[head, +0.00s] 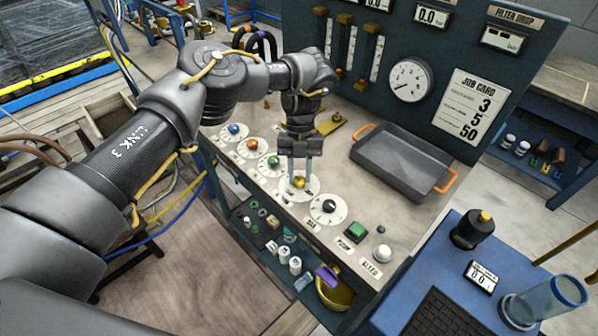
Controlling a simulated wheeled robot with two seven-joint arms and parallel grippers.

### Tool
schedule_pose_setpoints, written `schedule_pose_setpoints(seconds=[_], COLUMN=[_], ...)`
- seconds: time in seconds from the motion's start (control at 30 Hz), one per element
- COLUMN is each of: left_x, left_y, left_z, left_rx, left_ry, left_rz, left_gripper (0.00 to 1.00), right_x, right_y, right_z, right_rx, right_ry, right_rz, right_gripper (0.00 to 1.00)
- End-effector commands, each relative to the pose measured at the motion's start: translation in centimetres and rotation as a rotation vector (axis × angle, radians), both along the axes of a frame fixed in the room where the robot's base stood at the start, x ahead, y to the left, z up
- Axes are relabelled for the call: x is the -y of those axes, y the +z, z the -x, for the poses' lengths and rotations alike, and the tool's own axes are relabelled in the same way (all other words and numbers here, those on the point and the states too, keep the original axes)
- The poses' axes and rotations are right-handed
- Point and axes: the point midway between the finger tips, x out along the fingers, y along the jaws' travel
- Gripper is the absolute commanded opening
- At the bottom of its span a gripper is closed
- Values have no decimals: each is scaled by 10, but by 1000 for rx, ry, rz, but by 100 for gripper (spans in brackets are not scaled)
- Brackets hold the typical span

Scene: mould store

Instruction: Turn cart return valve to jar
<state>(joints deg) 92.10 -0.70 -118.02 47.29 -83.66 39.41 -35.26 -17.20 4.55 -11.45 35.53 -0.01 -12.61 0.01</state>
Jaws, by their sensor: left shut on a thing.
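My left gripper (299,172) points down at the bench panel and is shut on a yellow knob (299,183), which sits on a white dial plate (286,193). The fingers hide part of the knob and its markings, so I cannot tell which way it points. To its left is a row of similar dials with green (273,161), orange (252,144) and blue (233,129) knobs. A black knob (329,206) on a white dial is to its right. My right gripper is not in view.
A grey tray (402,158) with orange handles lies on the bench. A green button (356,229) and a white knob (381,252) are near the front right. A gauge (409,80) and job card (474,113) are on the upright panel. A shelf below holds small parts.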

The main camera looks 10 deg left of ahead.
Motion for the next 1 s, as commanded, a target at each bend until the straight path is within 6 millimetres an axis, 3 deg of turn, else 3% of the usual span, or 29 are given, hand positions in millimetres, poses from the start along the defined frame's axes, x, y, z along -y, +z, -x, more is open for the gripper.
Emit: schedule_pose_setpoints(seconds=[0.03, 0.07, 0.2, 0.57, 1.0], left_x=[0, 0, 0, 0, -4], left_y=[1, 1, 1, 4, 57], left_z=[-1, -1, -1, -2, -24], left_rx=[4, 5, 3, 1, 3], left_ry=[0, 0, 1, 0, 1], left_rz=[1, 2, 1, 1, -2], left_gripper=[7, 32, 50, 51, 51], right_x=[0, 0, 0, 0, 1], right_y=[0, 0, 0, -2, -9], right_z=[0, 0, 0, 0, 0], right_rx=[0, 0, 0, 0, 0], right_ry=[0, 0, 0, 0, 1], right_rz=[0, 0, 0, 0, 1], right_gripper=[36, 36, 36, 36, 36])
